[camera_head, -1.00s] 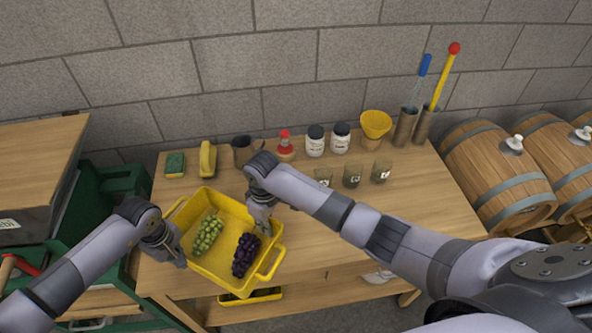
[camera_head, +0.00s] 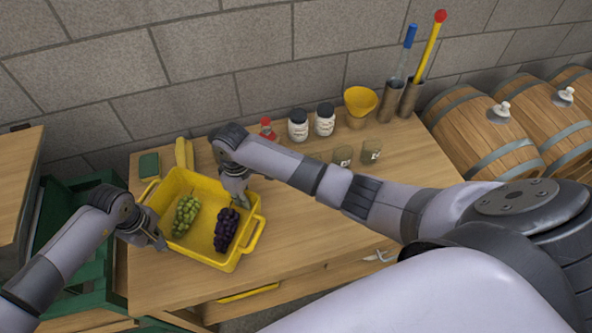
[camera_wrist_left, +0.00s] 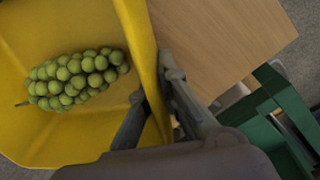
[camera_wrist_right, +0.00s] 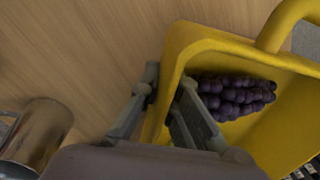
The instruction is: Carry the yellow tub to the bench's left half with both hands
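The yellow tub (camera_head: 216,256) is over the bench top (camera_head: 296,238), toward its left end, roughly level. I cannot tell if it touches the bench. Green grapes (camera_head: 186,216) and dark purple grapes (camera_head: 227,229) lie in it. My left gripper (camera_head: 157,238) is at the tub's left front wall; in the left wrist view its fingers (camera_wrist_left: 155,100) close on that wall from both sides. My right gripper (camera_head: 238,196) is at the opposite, back right wall; in the right wrist view its fingers (camera_wrist_right: 163,105) straddle that rim and hold it. The fingertips are partly hidden.
A green sponge (camera_head: 149,165) and a yellow object (camera_head: 184,153) stand behind the tub. White jars (camera_head: 298,126), a yellow funnel (camera_head: 360,101) and glasses (camera_head: 343,156) stand farther right. A metal cup (camera_wrist_right: 38,135) is near my right gripper. Bare wood lies right of the tub.

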